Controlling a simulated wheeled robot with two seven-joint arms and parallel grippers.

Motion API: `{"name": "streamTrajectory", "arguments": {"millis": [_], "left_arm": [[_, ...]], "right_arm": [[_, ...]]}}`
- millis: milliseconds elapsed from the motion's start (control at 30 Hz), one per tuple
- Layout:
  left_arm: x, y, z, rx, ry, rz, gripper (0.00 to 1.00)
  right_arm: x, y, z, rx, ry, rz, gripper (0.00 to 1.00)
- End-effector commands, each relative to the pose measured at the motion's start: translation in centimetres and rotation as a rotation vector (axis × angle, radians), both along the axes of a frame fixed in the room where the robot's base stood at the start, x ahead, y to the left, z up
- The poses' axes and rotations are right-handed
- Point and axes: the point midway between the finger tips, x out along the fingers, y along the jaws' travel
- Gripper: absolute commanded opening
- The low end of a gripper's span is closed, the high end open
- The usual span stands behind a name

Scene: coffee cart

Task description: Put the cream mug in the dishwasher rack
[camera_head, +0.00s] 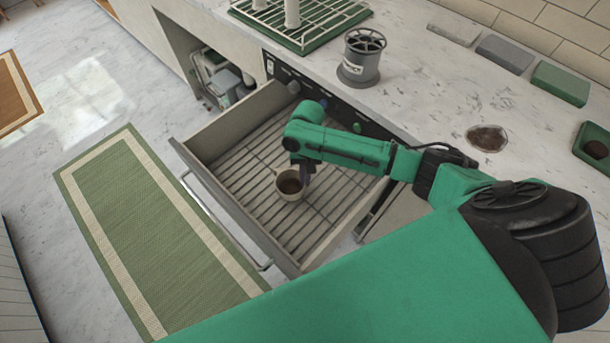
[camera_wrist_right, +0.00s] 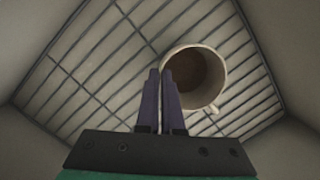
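The cream mug (camera_head: 289,190) is inside the pulled-out dishwasher rack (camera_head: 236,166), with its open mouth up and a dark brown inside. It also shows in the right wrist view (camera_wrist_right: 214,78) over the wire slats, with its handle at the lower right. My right gripper (camera_head: 304,172) reaches down into the drawer at the mug's rim. In the right wrist view its purple fingers (camera_wrist_right: 161,74) are close together, one on each side of the mug's wall. Whether the mug's base touches the slats is hard to tell. My left gripper is out of view.
The drawer's front wall (camera_head: 232,217) and side walls surround the mug. On the counter stand a grey canister (camera_head: 361,58), a green drying rack (camera_head: 299,38) and a green block (camera_head: 560,83). A green mat (camera_head: 150,230) lies on the floor.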

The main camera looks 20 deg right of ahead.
Motion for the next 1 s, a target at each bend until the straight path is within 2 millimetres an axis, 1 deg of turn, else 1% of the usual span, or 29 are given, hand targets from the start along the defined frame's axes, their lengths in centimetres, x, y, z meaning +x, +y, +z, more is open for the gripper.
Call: {"name": "streamTrajectory", "arguments": {"millis": [33, 67, 100, 133, 533, 633, 667, 767, 1000], "left_arm": [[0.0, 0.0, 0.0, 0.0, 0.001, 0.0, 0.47], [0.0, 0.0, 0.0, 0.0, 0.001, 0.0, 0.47], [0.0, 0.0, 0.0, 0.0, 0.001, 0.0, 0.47], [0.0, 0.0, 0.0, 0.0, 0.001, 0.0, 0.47], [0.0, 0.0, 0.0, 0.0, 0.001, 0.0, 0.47], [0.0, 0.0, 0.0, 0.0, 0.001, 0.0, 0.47], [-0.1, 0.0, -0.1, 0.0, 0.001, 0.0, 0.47], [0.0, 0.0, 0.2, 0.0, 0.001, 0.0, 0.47], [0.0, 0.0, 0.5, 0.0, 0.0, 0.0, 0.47]], "right_arm": [[0.1, 0.0, 0.1, 0.002, -0.002, 0.001, 0.0], [0.0, 0.0, 0.0, 0.0, -0.001, 0.0, 0.11], [0.0, 0.0, 0.0, 0.0, -0.001, 0.0, 0.27], [0.0, 0.0, 0.0, 0.0, -0.001, 0.001, 0.34], [0.0, 0.0, 0.1, 0.0, -0.001, 0.001, 0.34], [0.1, 0.0, 0.6, -0.001, -0.003, 0.001, 0.34], [0.1, 0.0, 1.0, -0.001, -0.004, 0.003, 0.34], [0.4, -0.2, 3.1, 0.001, -0.005, 0.0, 0.34], [1.6, -0.8, 9.8, 0.001, -0.005, 0.0, 0.34]]}}
